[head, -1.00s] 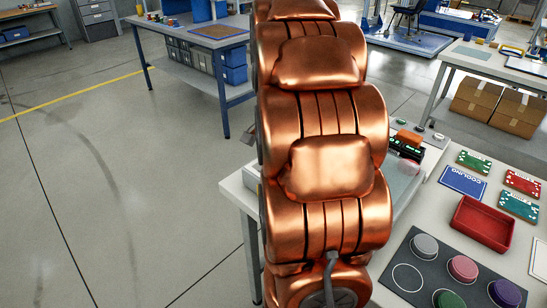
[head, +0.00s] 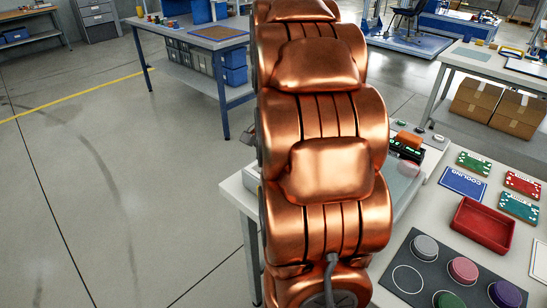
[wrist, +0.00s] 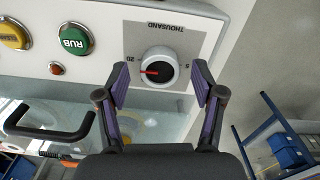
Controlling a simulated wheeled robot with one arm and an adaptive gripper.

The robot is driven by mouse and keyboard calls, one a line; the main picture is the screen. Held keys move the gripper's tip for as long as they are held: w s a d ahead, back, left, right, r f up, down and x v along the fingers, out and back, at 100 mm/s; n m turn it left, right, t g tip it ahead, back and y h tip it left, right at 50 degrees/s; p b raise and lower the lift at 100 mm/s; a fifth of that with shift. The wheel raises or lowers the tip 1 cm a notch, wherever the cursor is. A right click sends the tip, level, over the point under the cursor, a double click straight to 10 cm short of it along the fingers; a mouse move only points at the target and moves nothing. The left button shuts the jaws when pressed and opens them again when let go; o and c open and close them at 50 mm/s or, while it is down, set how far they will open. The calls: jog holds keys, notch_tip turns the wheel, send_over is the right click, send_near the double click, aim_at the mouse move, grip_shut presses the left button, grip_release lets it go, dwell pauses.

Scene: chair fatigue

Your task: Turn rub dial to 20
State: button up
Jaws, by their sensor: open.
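The dial (wrist: 158,68) is a round knob with a silver rim, dark inner ring and red pointer, on a light panel under the upside-down word THOUSAND in the wrist view. Its pointer points left and slightly down, a little below the "20" mark; a "5" mark is at the right. My gripper (wrist: 161,84) is open, with purple-padded fingers on the left and right of the dial. Gaps show between both fingers and the knob in the picture; their depth is hard to tell. In the head view my arm hides the dial and gripper.
A green RUB button (wrist: 74,39), a yellow button (wrist: 13,35) and a small red button (wrist: 56,69) are left of the dial. A black handle (wrist: 48,131) is at lower left. A red tray (head: 483,224) and colored discs lie on the table at right.

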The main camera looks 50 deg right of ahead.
notch_tip(320, 180, up, 12)
jog(key=shift+f, duration=0.2)
dwell(0.4)
dwell(0.5)
jog(key=s+a+f+n+g+p, duration=0.1)
jog(key=s+a+n+p, duration=0.2)
jog(key=a, duration=0.6)
jog(key=s+a+f+n+p, duration=0.1)
jog(key=s+a+f+n, duration=0.1)
jog(key=a+n, duration=0.6)
jog(key=s+a+f+n+p, duration=0.3)
jog(key=s+a+f+n, duration=0.2)
jog(key=s+a, duration=0.5)
jog(key=shift+s+a+f+g, duration=0.15)
jog(key=shift+s+a+g, duration=0.25)
jog(key=shift+s, duration=0.75)
jog(key=shift+c, duration=0.4)
